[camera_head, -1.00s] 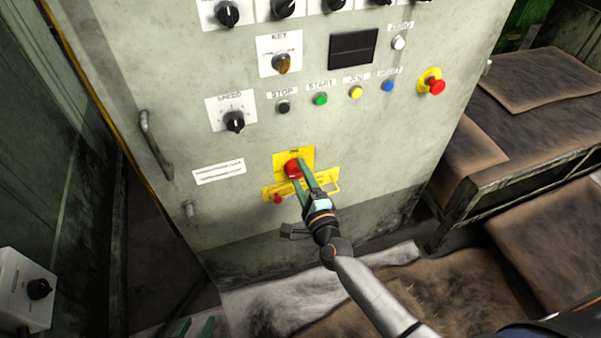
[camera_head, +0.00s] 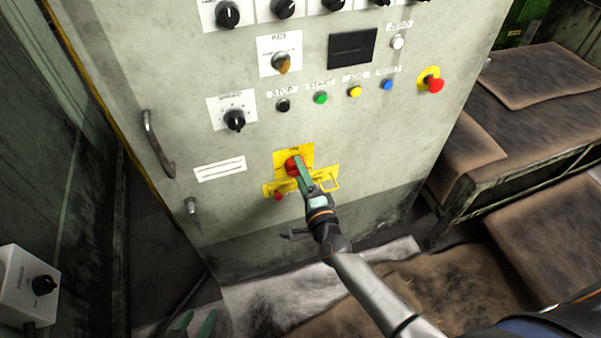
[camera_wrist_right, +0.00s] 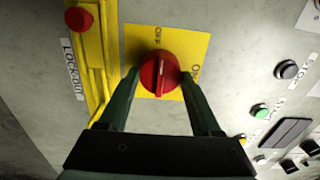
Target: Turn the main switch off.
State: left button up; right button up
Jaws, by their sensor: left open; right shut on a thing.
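The main switch is a red rotary knob (camera_head: 294,164) on a yellow plate, low on the grey cabinet front. My right gripper (camera_head: 299,166) is shut on it. In the right wrist view my right gripper's fingers (camera_wrist_right: 157,80) sit on either side of the red knob (camera_wrist_right: 160,70). The knob's ridge runs up and down in that picture, roughly in line with the label at the plate's top; another label is at its right.
A yellow lockout bar (camera_head: 328,180) with a red knob (camera_wrist_right: 79,19) is beside the switch. Coloured buttons (camera_head: 321,98), a red emergency stop (camera_head: 433,84) and black dials (camera_head: 235,119) are higher on the cabinet. A door handle (camera_head: 158,145) sticks out at left; a brown-topped bench (camera_head: 520,110) stands at right.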

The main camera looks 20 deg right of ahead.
jog(key=o, duration=1.3)
jog(key=shift+o, duration=0.2)
jog(key=s+p, duration=0.1)
jog(key=s, duration=1.1)
jog(key=shift+s+d, duration=0.2)
jog(key=shift+s, duration=0.05)
